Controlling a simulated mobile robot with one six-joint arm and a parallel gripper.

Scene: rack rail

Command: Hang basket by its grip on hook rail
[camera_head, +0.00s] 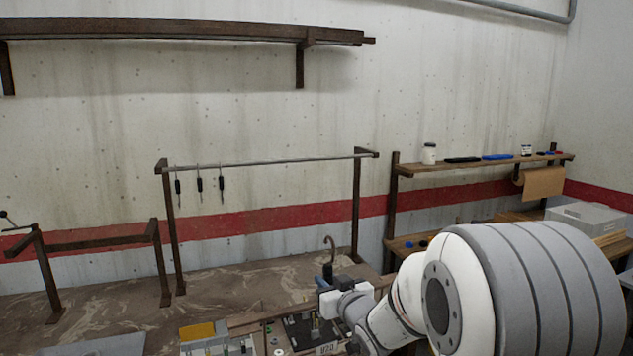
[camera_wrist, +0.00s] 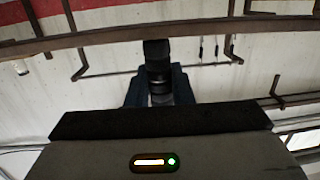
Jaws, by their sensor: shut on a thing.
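The rail (camera_head: 265,161) is a thin grey bar between two dark posts, and several dark-handled hooked tools (camera_head: 199,184) hang near its left end. My gripper (camera_head: 327,282) is shut on the dark grip of a hooked tool (camera_head: 331,246), whose curved hook points up. The hook is below the rail in the picture, towards its right end, and appears apart from it. In the wrist view the held tool's black grip (camera_wrist: 157,62) stands between the dark blue fingers (camera_wrist: 184,88). No basket shape can be made out; the tool's lower end is hidden.
A dark shelf beam (camera_head: 190,32) runs high on the wall. A low dark frame (camera_head: 100,243) stands left of the rail. Shelves with a white jar (camera_head: 429,153) stand at right. A cluttered tray (camera_head: 310,330) lies below my gripper. The brown worktop under the rail looks mostly clear.

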